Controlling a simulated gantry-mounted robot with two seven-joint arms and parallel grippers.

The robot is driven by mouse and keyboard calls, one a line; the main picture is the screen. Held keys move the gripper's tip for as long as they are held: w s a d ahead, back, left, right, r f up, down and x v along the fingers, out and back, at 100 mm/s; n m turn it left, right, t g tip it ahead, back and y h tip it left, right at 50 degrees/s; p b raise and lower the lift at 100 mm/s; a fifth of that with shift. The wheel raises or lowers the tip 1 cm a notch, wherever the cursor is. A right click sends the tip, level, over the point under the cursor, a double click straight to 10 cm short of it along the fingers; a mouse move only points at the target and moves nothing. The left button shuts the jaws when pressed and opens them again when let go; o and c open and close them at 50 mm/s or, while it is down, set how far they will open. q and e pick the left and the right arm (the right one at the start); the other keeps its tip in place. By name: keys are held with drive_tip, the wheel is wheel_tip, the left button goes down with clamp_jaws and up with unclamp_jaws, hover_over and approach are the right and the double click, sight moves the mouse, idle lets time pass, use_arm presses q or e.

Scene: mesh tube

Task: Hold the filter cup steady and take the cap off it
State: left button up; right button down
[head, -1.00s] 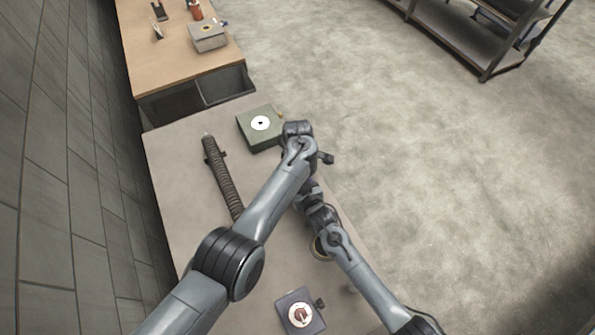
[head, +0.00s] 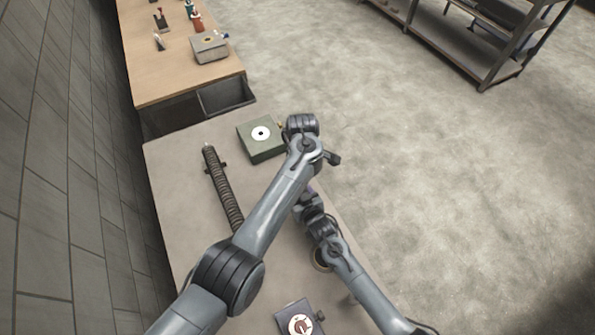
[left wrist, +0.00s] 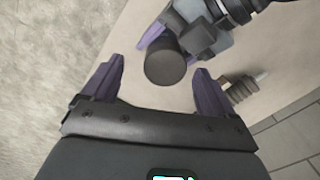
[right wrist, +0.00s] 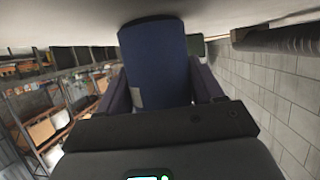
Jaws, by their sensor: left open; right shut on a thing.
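The filter cup is a dark blue cylinder (right wrist: 158,68) with a small grey label, seen between the fingers of my right gripper (right wrist: 158,98) in the right wrist view. My right gripper is shut on its body. In the left wrist view a dark grey round end (left wrist: 165,68), which looks like the cap, faces the camera. My left gripper (left wrist: 156,84) is open; the round end lies ahead of and between its purple fingers, without visible contact. In the head view my left arm hides the cup and both sets of fingertips.
A grey table (head: 180,160) bears a green box with a white disc (head: 262,142), a ribbed dark tube (head: 224,190) and a dark box with a round dial (head: 300,325). A wooden desk (head: 165,80) stands beyond. Open floor lies to the right.

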use_arm(q)
drive_tip(key=shift+w+d+r+m, duration=0.15)
drive_tip(key=shift+d+r+m, duration=0.1)
drive_tip(key=shift+r+m, duration=0.9)
drive_tip(key=shift+m, duration=0.55)
drive_tip(key=shift+a+r+m, duration=0.25)
drive_tip(key=shift+r+m, duration=0.05)
drive_tip(key=shift+m, duration=0.5)
drive_tip(key=shift+a+m, duration=0.3)
drive_tip(key=shift+a, duration=0.05)
drive_tip(key=f, duration=0.4)
drive_tip(key=a+f, duration=0.1)
drive_tip(key=f, duration=0.2)
drive_tip(key=shift+s, duration=0.2)
drive_tip(key=shift+f, duration=1.1)
